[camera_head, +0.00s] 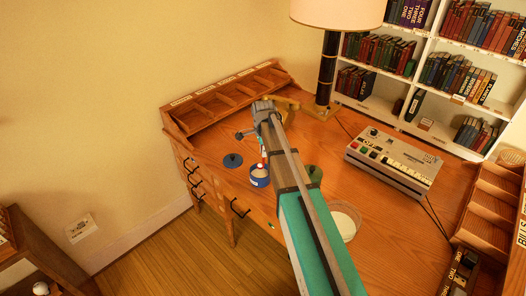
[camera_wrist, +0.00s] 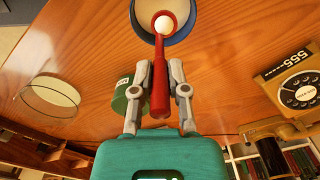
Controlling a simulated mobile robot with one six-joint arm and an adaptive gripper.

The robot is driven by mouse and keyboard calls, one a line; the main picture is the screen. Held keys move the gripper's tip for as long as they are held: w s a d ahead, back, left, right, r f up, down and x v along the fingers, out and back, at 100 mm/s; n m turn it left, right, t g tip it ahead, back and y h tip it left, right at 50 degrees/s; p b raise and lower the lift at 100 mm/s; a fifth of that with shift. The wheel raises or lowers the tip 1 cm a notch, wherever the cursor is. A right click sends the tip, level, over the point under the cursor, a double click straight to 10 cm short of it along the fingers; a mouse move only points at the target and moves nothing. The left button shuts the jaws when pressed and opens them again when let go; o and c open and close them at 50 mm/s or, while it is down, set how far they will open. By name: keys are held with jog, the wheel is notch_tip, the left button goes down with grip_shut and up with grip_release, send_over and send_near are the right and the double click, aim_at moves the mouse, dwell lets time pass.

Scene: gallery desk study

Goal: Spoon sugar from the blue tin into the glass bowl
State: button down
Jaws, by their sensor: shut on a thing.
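The blue tin (camera_head: 259,181) stands open on the desk near its front edge, with white sugar inside. My gripper (camera_wrist: 159,68) is shut on the handle of a red spoon (camera_wrist: 160,92). The spoon's bowl, filled with white, lies across the tin's opening in the wrist view, where the tin's rim (camera_wrist: 140,30) shows at the top. I cannot tell whether the spoon is in the tin or just above it. The glass bowl (camera_head: 345,215) is to the right of the tin, partly behind my arm; it also shows in the wrist view (camera_wrist: 62,97), at left.
A dark blue lid (camera_head: 233,160) lies left of the tin. A green can (camera_wrist: 128,97) stands between tin and bowl, partly behind my arm in the head view. A lamp (camera_head: 327,70), a keyed machine (camera_head: 394,163) and wooden pigeonholes (camera_head: 225,95) stand further back.

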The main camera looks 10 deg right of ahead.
jog(key=shift+r+p, duration=0.8)
jog(key=shift+r, duration=0.2)
jog(key=shift+s, duration=0.15)
